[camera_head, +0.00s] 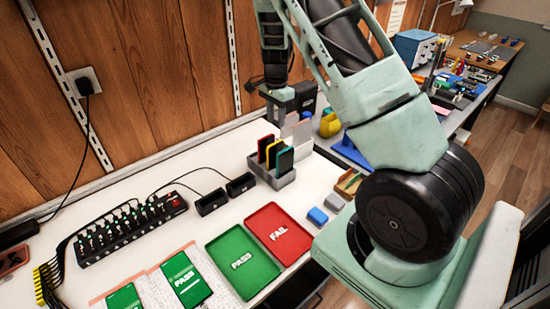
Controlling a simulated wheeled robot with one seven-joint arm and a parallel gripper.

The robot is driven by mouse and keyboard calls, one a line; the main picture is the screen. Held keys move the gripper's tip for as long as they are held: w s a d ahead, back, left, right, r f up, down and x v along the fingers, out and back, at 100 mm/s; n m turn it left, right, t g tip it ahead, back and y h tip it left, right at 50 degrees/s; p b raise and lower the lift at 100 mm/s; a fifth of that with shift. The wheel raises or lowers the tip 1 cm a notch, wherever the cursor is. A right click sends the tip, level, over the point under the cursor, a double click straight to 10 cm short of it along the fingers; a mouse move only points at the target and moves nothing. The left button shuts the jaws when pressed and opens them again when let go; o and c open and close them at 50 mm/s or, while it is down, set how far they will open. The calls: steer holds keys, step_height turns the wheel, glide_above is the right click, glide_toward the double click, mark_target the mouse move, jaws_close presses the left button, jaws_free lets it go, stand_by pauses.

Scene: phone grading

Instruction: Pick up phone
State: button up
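Several thin phone-like slabs stand upright in a grey slotted rack (268,178) on the white table; a red one (264,148), a yellow one (273,153) and a dark one with a green face (284,160) show. Two flat devices with green PASS screens, a left one (124,299) and a right one (186,279), lie on printed sheets at the front. My gripper (277,82) seems to be the dark end of my arm, pointing down behind the rack near the wall.
A green PASS tray (243,262) and a red FAIL tray (279,233) lie in front of the rack. A black multi-port hub (130,230) with cables is at left. Blue and grey small blocks (318,216) sit right of the red tray. Dark boxes (292,103) stand behind.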

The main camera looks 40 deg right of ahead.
mark_target(275, 151)
step_height(275, 151, down, 9)
steer(key=shift+r+p, duration=0.15)
steer(key=shift+p, duration=0.85)
steer(key=shift+a+f+p, duration=0.15)
steer(key=shift+f+p, duration=0.45)
steer(key=shift+f, duration=0.8)
steer(key=shift+a+f+p, duration=0.1)
steer(key=shift+f+p, duration=0.5)
steer(key=shift+f, duration=0.75)
jaws_close()
